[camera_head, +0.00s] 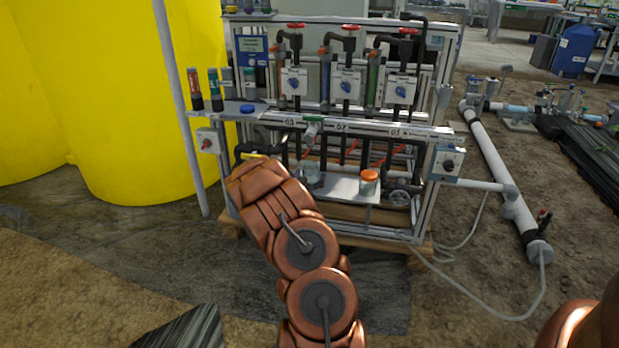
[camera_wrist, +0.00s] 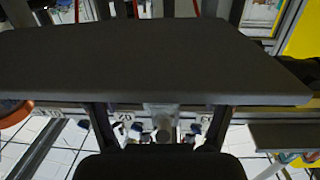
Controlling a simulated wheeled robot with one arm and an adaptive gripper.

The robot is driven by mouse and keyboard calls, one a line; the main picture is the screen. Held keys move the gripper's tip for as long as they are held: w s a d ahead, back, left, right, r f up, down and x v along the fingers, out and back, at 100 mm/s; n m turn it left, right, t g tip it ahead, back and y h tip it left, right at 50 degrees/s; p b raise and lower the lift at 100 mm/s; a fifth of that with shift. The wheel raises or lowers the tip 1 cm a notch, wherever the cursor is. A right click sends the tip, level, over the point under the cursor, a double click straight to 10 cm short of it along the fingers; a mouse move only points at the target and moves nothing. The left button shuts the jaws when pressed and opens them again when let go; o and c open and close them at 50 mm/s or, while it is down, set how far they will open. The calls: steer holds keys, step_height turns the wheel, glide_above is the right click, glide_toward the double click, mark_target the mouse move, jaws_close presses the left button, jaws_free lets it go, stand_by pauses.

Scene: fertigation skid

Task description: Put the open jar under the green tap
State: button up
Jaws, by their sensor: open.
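The green tap (camera_head: 312,124) is on the front rail of the skid, between the labels 03 and 02. A clear glass open jar (camera_head: 312,174) appears on the low shelf below it, just beyond the end of my arm. The wrist view shows a pale, clear shape (camera_wrist: 161,116), likely this jar, between the two dark fingers of my gripper (camera_wrist: 160,126). The fingers are apart, and I see no contact on either side. In the head view my arm hides most of the gripper. A dark slab across the wrist view hides much of what lies beyond.
A jar with an orange lid (camera_head: 369,182) stands on the low shelf (camera_head: 345,190) to the right. Its orange lid shows at the left edge of the wrist view (camera_wrist: 14,112). A grey post (camera_head: 182,110) and yellow tanks (camera_head: 120,100) stand at the left. Black pipes hang behind the rail.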

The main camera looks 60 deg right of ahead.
steer(key=shift+a, duration=0.1)
steer(key=v, duration=1.1)
steer(key=shift+s+a, duration=0.15)
steer(key=shift+a, duration=0.25)
